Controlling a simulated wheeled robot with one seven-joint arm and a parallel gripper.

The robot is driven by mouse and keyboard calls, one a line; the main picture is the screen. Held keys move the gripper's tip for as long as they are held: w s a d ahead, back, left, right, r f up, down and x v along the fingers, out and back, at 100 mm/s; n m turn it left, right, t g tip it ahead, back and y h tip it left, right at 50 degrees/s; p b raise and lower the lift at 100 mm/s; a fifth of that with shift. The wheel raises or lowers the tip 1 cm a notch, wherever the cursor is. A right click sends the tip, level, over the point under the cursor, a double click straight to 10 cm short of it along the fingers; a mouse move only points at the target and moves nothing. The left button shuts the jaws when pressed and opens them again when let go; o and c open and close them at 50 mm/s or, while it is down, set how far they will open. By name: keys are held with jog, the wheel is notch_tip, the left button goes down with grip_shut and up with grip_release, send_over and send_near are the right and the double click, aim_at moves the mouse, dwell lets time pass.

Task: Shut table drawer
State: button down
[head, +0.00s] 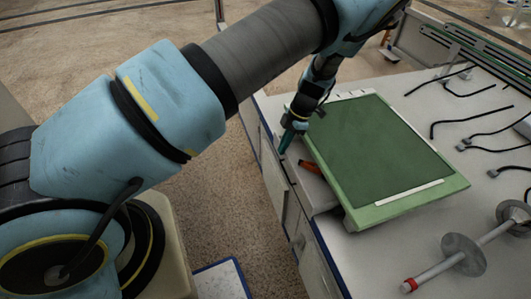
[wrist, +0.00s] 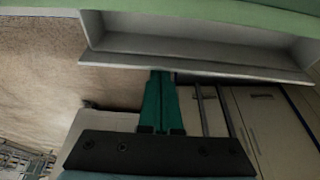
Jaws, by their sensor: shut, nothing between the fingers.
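The table drawer (head: 318,196) stands pulled out from the left side of the table, below the green board. In the wrist view its grey front wall and lip (wrist: 215,60) cross the top of the picture, and the inside that shows looks bare. My gripper (head: 285,150) is shut and empty, pointing down at the outer side of the drawer. In the wrist view its teal fingers (wrist: 161,76) lie together with their tips at the drawer's lip. I cannot tell whether they touch it.
The green board (head: 380,150) lies on the white table (head: 385,245) above the drawer. An orange-handled tool (head: 311,168) shows by the drawer. Black cables (head: 470,120) and a rod with grey discs (head: 463,255) lie to the right. Open floor (head: 235,200) is left of the table.

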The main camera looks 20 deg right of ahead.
jog(key=shift+s+d+b, duration=0.2)
jog(key=shift+d+b, duration=0.2)
jog(key=shift+d, duration=1.3)
